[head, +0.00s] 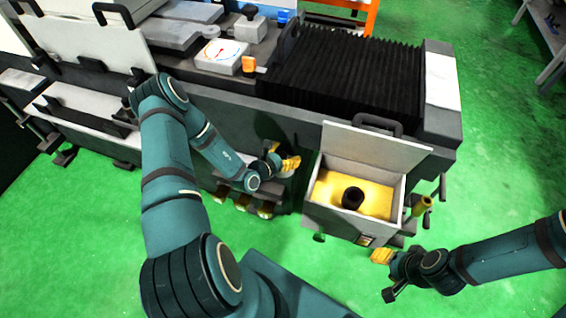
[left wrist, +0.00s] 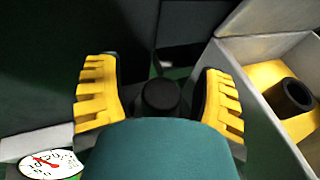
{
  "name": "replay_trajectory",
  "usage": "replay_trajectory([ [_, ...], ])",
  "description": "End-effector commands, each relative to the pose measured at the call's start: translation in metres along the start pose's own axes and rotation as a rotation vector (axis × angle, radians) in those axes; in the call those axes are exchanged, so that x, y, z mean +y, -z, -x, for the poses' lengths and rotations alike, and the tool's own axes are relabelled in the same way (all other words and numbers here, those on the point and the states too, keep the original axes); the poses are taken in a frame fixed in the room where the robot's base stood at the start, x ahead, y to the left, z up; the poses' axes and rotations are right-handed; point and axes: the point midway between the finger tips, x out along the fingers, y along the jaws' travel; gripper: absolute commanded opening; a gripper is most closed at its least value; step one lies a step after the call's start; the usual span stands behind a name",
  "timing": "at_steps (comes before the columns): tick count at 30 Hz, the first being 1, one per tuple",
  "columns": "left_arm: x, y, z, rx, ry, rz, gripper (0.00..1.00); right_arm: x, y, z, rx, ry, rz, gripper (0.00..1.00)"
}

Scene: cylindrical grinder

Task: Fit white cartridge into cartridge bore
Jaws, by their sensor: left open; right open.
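I cannot make out a white cartridge for certain in either view. A dark, hollow cylinder (head: 352,198), which may be the cartridge bore, stands upright in an open box (head: 334,217) with a yellow inside. The cylinder also shows at the right of the left wrist view (left wrist: 290,97). My left gripper (head: 290,163) is open, left of the box and beside the machine's front. Its yellow fingers are wide apart in the left wrist view (left wrist: 161,95), with no held object visible between them. My right gripper (head: 382,256) is open in front of the box, to its lower right.
The box's lid (head: 372,150) stands raised at the back. Yellow-tipped handles (head: 422,205) stick out right of the box. A black bellows cover (head: 345,75) and a white dial gauge (head: 220,53) are on the machine top. Green floor (head: 500,160) is free at the right.

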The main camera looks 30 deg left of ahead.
Motion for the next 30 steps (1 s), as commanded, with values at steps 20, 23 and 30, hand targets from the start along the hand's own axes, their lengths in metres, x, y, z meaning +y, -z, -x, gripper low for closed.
replay_trajectory([
  [20, 0.000, 0.001, 0.001, 0.002, 0.000, 0.000, 0.00, 0.000, 0.000, 0.000, 0.000, 0.000, 0.000, 0.47],
  [23, 0.000, 0.000, 0.001, 0.002, 0.000, 0.000, 0.00, 0.000, 0.000, 0.000, 0.000, 0.000, 0.000, 0.47],
  [30, 0.001, -0.032, 0.011, 0.000, -0.001, -0.002, 0.00, -0.003, 0.003, 0.009, 0.006, -0.001, -0.002, 0.47],
])
